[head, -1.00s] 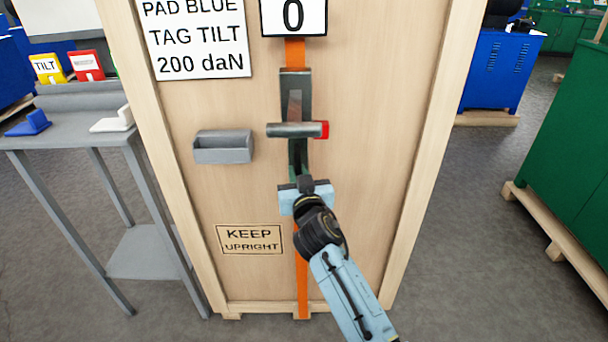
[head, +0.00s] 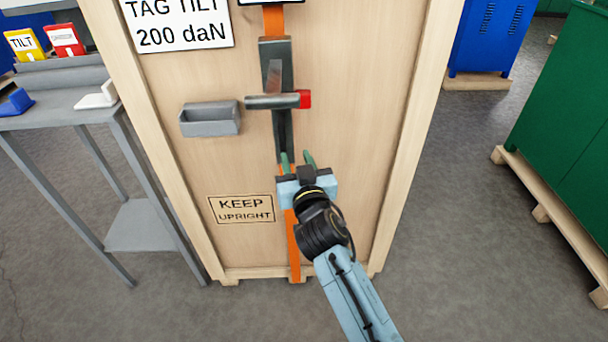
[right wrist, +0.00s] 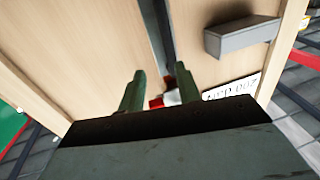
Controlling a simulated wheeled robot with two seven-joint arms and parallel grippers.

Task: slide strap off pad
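An orange strap (head: 294,245) runs vertically down the front of a wooden crate (head: 355,150). It shows above and below a dark grey metal tensioner (head: 277,60) with a crossbar (head: 270,101) and a red end (head: 305,98). My right gripper (head: 297,157) is open and empty just below the tensioner, its green fingers apart, one on each side of the strap line. The fingers (right wrist: 160,73) also show apart in the right wrist view. A blue corner pad (head: 15,102) and a white one (head: 97,95) lie on the side stand. I see no pad under the strap. My left gripper is not in view.
A grey tray (head: 210,120) juts from the crate left of the tensioner. The grey stand (head: 70,117) is at the left, with yellow (head: 24,44) and red (head: 64,40) tags. A green cabinet (head: 560,120) stands at the right. The floor between is clear.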

